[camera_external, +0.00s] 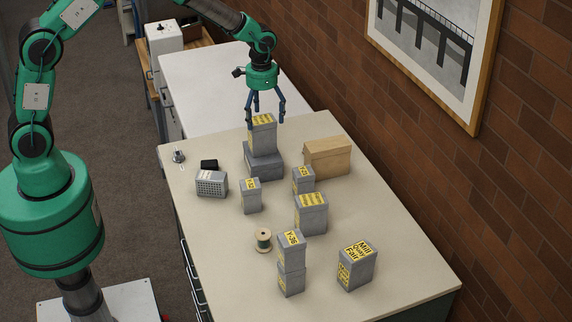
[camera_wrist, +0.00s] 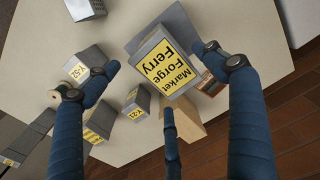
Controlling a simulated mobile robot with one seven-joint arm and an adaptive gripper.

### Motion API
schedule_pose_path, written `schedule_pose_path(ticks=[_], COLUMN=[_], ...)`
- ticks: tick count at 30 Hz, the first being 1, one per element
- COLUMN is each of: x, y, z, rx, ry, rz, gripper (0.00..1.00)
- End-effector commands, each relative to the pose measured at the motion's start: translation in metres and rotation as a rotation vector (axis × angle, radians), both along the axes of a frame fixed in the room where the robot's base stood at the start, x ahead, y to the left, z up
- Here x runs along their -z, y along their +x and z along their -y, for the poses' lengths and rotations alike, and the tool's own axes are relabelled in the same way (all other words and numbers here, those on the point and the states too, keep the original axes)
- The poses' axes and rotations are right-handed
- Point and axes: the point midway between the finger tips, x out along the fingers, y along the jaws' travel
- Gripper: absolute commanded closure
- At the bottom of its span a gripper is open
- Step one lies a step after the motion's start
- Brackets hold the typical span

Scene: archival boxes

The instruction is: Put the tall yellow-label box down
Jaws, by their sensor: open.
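A grey box (camera_external: 263,140) with a yellow label on its lid stands upright on a wider, darker grey box (camera_external: 263,164) at the back of the table. In the wrist view its label (camera_wrist: 168,66) reads "Market Forge Ferry", and the wider box (camera_wrist: 136,38) shows beneath it. My gripper (camera_external: 266,115) is directly above this stack. Its fingers are spread around the labelled top, apart from the box as far as I can tell, and hold nothing. The fingers also show in the wrist view (camera_wrist: 160,78).
A tan carton (camera_external: 327,157) stands to the right. Several smaller yellow-label boxes stand nearer, including "Mill Quay Fair" (camera_external: 357,267) and a stack topped by "Y-36" (camera_external: 291,252). A spool (camera_external: 263,240) and a perforated grey box (camera_external: 211,184) are left. The table's front left is clear.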

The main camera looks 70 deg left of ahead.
Motion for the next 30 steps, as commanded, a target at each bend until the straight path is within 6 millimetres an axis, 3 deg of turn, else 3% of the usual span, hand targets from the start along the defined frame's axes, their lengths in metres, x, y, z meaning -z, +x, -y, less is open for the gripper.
schedule_pose_path(ticks=[6,12,30], x=[-0.036,-0.059,-0.066], y=[0.000,0.000,0.000], z=[0.000,0.000,0.000], rx=[0.000,0.000,0.000], ry=[0.000,0.000,0.000], rz=[0.001,0.000,-0.001], gripper=[0.17,0.17,0.17])
